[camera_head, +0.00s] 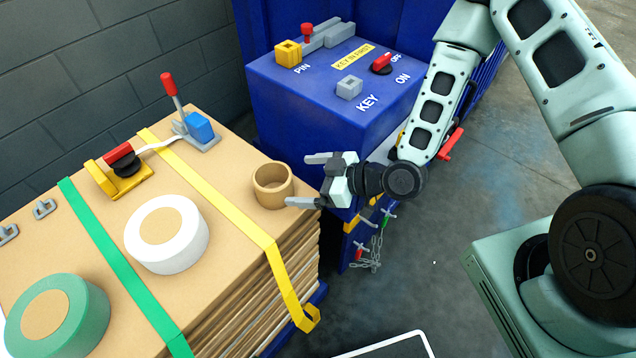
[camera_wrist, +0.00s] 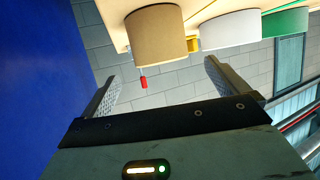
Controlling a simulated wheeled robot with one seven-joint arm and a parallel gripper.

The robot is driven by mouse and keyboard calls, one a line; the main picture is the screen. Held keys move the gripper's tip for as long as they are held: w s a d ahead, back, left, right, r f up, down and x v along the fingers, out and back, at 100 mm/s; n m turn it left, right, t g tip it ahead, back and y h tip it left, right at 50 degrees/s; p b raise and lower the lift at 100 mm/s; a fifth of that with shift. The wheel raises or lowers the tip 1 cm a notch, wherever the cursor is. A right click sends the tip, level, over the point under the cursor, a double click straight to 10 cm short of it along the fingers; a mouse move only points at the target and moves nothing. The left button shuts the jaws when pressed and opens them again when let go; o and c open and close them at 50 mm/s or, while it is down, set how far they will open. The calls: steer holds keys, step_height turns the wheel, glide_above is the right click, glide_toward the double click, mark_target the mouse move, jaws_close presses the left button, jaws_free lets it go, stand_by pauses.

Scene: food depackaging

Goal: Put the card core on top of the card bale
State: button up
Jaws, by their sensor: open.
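The card core (camera_head: 272,187) is a short brown cardboard ring. It stands upright on the top of the card bale (camera_head: 215,185), near the bale's right edge and right of the yellow strap. My gripper (camera_head: 308,180) is open and empty, just right of the core, with its fingers pointing left toward it. In the wrist view the core (camera_wrist: 155,36) shows at the top, beyond the open fingers (camera_wrist: 162,75). A gap seems to remain between the fingers and the core.
A white roll (camera_head: 185,247) and a green roll (camera_head: 85,315) lie on the bale. Yellow (camera_head: 215,190) and green (camera_head: 110,250) straps cross it, with a red-handled tool (camera_head: 172,90) at the back. A blue control box (camera_head: 335,95) stands behind my gripper.

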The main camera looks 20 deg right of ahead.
steer(key=s+d+r+m+g+h+b, duration=0.2)
steer(key=s+r+g+h, duration=0.5)
steer(key=s+r, duration=1.1)
steer(key=shift+s+d+r+m+h, duration=0.4)
steer(key=shift+s+d+m+h, duration=0.5)
steer(key=shift+h, duration=0.9)
